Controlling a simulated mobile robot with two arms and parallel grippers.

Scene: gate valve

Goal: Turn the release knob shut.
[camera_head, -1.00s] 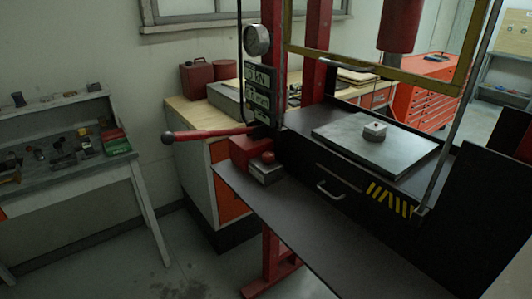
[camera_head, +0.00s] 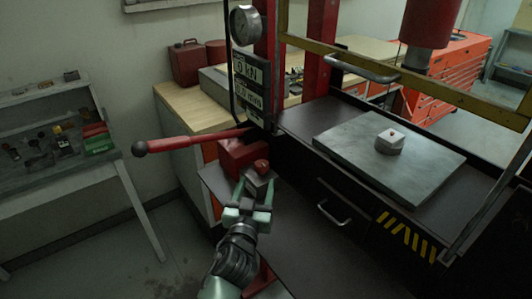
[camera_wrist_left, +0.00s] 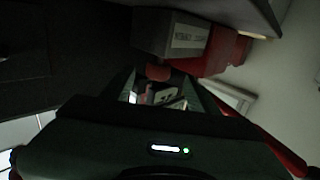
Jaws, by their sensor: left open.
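The release knob (camera_head: 262,166) is a small red knob on a grey block (camera_head: 258,183) beside the red pump body (camera_head: 240,153) of the press. It also shows in the left wrist view (camera_wrist_left: 158,72), below a grey block with a white label. My left gripper (camera_head: 256,186) is open, its two pale green fingers pointing at the knob and block from the near side. In the left wrist view the knob lies ahead, near the gap between the fingers (camera_wrist_left: 163,88). I cannot tell whether the fingers touch it. My right gripper is not in view.
A long red lever (camera_head: 185,143) with a dark ball end sticks out left of the pump. The black press table has a drawer handle (camera_head: 331,214), and a metal plate (camera_head: 385,160) holds a small block (camera_head: 390,141). A yellow bar (camera_head: 400,70) crosses above.

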